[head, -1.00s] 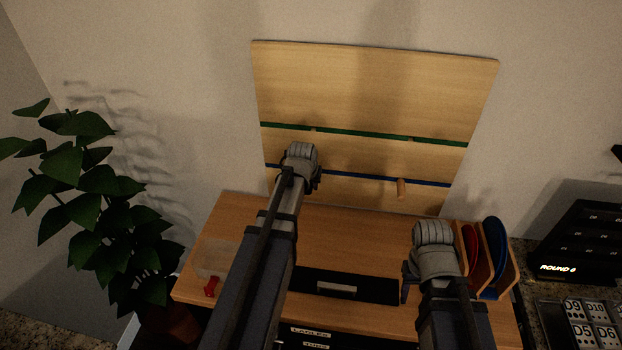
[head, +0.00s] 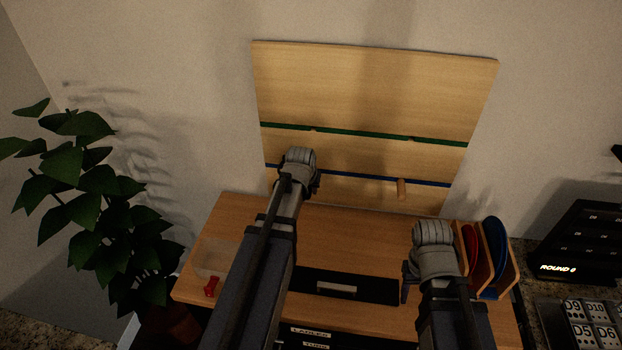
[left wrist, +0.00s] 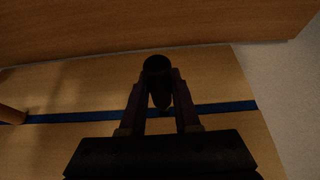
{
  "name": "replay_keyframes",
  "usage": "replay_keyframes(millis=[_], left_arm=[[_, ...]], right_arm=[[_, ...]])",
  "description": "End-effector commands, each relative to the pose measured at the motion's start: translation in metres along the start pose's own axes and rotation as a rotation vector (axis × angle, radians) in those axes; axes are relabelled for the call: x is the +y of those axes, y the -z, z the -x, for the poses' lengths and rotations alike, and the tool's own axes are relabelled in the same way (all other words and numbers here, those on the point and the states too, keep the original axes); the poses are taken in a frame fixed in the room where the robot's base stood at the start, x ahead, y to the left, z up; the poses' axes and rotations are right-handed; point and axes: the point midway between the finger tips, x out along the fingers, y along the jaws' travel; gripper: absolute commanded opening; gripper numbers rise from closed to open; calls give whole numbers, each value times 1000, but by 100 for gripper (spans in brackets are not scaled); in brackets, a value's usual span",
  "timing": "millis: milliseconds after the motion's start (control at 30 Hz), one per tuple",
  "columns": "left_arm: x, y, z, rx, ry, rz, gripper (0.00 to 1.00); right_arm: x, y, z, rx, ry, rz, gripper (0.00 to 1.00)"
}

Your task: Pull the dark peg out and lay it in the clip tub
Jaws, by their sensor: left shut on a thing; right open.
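My left gripper (head: 300,165) is in front of the wooden board (head: 375,90), near the left end of its blue line. In the left wrist view its two fingers (left wrist: 158,90) are shut on the dark peg (left wrist: 157,66). The arm hides that peg in the head view, and I cannot tell whether its end is still in the board. A pale tub (head: 214,258), which looks like the clip tub, stands at the desk's left side, with a red clip (head: 211,287) at its front. My right gripper (head: 407,283) is open and empty over the desk's right side.
A light wooden peg (head: 402,188) sticks out of the board on the right; it also shows in the left wrist view (left wrist: 12,115). A rack (head: 485,260) with red and blue discs stands at the desk's right. A plant (head: 100,180) is left of the desk (head: 350,235).

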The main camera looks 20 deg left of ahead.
Motion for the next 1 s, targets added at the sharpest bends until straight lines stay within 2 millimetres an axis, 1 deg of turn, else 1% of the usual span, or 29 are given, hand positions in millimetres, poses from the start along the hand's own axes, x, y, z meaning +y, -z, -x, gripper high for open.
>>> replay_keyframes(millis=[533, 1000], left_arm=[[0, -4, 2, 0, 0, 0, 0], [0, -27, 14, 0, 0, 0, 0]], right_arm=[[0, 0, 0, 0, 0, 0, 50], [0, 0, 0, 0, 0, 0, 50]])
